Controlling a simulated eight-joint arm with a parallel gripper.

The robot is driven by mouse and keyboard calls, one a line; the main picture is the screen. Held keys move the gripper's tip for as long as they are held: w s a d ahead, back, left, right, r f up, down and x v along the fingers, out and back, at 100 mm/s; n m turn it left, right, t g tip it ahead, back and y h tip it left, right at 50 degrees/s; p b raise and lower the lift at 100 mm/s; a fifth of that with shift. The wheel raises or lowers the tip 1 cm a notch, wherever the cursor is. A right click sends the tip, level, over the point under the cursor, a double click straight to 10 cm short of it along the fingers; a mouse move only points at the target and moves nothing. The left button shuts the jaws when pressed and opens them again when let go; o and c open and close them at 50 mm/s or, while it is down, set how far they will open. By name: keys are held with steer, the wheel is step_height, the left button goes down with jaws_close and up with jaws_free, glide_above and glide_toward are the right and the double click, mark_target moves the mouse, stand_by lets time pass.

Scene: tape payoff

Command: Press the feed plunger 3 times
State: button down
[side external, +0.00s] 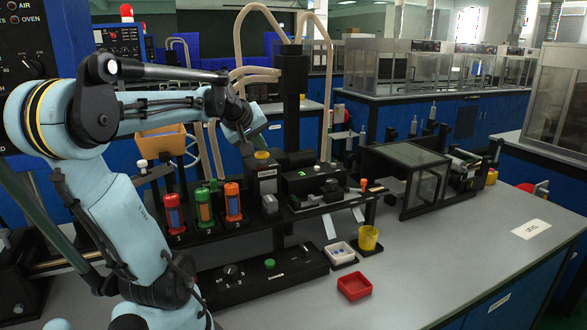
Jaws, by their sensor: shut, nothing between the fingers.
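My gripper (248,149) is small and dark in the side external view. It points down and is shut and empty. It is just left of a dark labelled block (267,180) with a yellow cap (262,155) on top. I cannot tell whether it touches the block. No readable label names the feed plunger; the yellow cap may be it. Other button-like parts are a green knob (269,264) on the black front panel (300,265) and an orange knob (364,183) at the right end of the tape machine (315,190).
Three coloured cylinders, red (174,213), green (205,206) and orange (233,202), stand left of the block. A red tray (354,286), a white tray (340,253) and a yellow cup (368,238) sit in front. A clear-sided box (405,178) stands right.

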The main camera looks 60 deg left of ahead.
mark_target(259, 154)
steer(key=shift+r, duration=1.65)
steer(key=shift+r, duration=0.1)
steer(key=shift+r, duration=2.4)
steer(key=shift+d, duration=0.1)
steer(key=w+d+f+m+h, duration=0.2)
steer(key=w+d+f+m, duration=0.15)
steer(key=d, duration=0.35)
steer(key=w+d+f+m+h, duration=0.1)
steer(key=w+d+f+m, duration=0.25)
steer(key=d, duration=0.35)
steer(key=s+d+f+m+h, duration=0.1)
steer(key=s+d+f+m, duration=0.1)
steer(key=d+f+m, duration=0.3)
steer(key=s+d+f+m+h, duration=0.2)
steer(key=d+f+m, duration=0.3)
steer(key=d, duration=0.8)
steer(key=shift+f, duration=0.95)
